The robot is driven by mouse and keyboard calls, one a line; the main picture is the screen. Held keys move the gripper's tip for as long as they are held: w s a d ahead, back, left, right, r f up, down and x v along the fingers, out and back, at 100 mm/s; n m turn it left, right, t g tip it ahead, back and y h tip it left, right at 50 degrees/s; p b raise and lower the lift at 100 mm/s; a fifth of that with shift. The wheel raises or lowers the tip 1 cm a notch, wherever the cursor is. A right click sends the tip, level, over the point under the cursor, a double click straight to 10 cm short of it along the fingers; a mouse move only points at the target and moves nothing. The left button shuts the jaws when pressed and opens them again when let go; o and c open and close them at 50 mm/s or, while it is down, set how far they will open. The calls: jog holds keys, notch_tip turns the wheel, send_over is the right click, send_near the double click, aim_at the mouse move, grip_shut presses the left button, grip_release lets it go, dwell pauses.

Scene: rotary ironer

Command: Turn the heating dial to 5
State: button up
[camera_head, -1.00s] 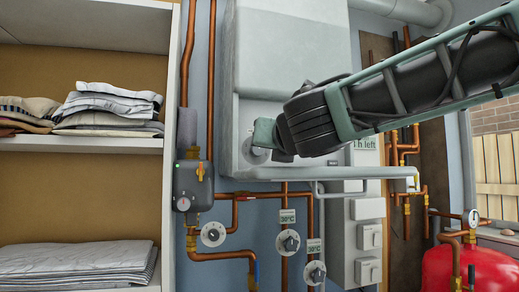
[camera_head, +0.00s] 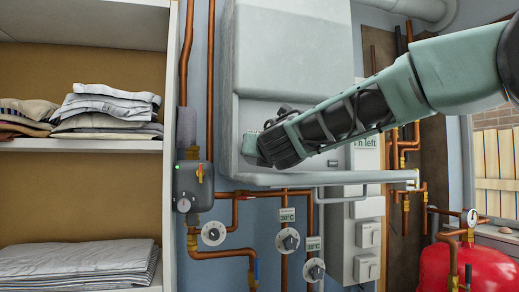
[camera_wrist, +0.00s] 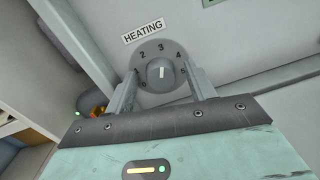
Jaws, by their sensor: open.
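The heating dial (camera_wrist: 160,73) is a round grey knob on a dark grey plate, under a HEATING label (camera_wrist: 143,31) in the wrist view. Numbers 2, 3, 4 and 5 show around its upper and right edge. Its white pointer line stands nearly upright, toward 3. My gripper (camera_wrist: 162,79) is open, with one finger on each side of the knob; I cannot tell whether either touches it. In the head view my gripper (camera_head: 253,146) is at the left part of the ironer's front (camera_head: 290,62), and the dial is hidden behind it.
Below are copper pipes and several small dials, one (camera_head: 288,239) under a 30°C tag. A grey valve box (camera_head: 193,186) hangs left of the ironer. Shelves with folded laundry (camera_head: 108,105) stand further left. A red tank (camera_head: 475,267) is at lower right.

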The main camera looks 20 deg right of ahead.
jog(key=c, duration=1)
jog(key=shift+f+m+b, duration=0.15)
jog(key=shift+m+b, duration=0.15)
jog(key=shift+b, duration=0.15)
jog(key=shift+d+m+b, duration=0.1)
jog(key=shift+m+b, duration=2.3)
jog(key=shift+m, duration=0.2)
jog(key=o, duration=1)
